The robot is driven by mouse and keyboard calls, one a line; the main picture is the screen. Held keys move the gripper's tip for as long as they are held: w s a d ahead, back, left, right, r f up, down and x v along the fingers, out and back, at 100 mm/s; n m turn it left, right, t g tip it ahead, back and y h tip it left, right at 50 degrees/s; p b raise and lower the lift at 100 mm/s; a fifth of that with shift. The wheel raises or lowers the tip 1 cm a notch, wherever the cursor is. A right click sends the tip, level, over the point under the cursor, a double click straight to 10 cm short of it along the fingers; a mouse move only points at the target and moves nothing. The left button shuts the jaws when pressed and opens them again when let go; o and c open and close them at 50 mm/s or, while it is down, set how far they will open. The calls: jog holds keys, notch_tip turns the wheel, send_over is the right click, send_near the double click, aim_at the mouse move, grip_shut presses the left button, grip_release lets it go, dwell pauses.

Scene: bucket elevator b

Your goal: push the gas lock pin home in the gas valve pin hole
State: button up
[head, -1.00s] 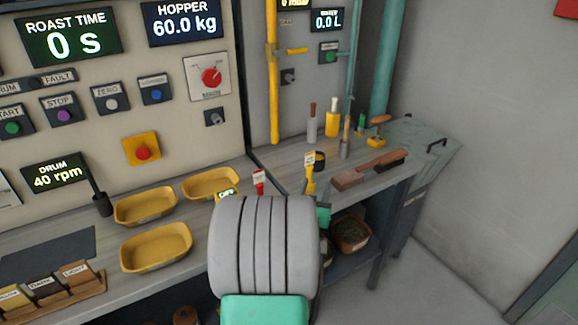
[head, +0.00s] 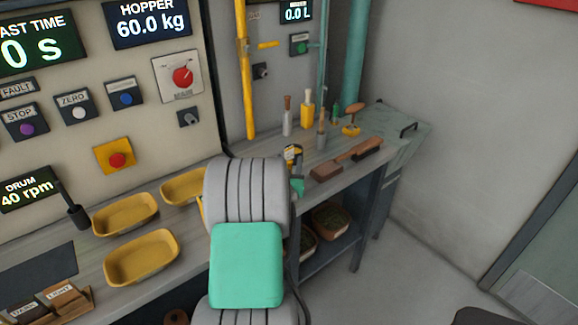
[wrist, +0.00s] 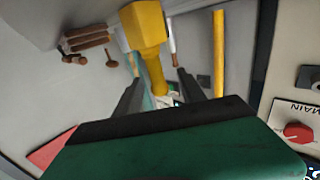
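A yellow piece (wrist: 145,25) with a blocky end and a narrower neck stands out large in the wrist view. It looks like the gas lock pin, but I cannot read a label. Its neck lies between the two dark fingers of my gripper (wrist: 159,76), with gaps seeming to show on both sides, so the fingers look open. The gas valve pin hole cannot be made out.
A yellow pipe (head: 244,70) runs up the wall behind the bench. Brushes (head: 327,172), a yellow bottle-like item (head: 306,114) and a silver tool (head: 287,120) stand or lie on the bench at right. Yellow trays (head: 141,257) are left of my arm. A red main switch (head: 183,76) is on the panel.

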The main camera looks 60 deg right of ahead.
grip_shut()
dwell(0.3)
dwell(0.5)
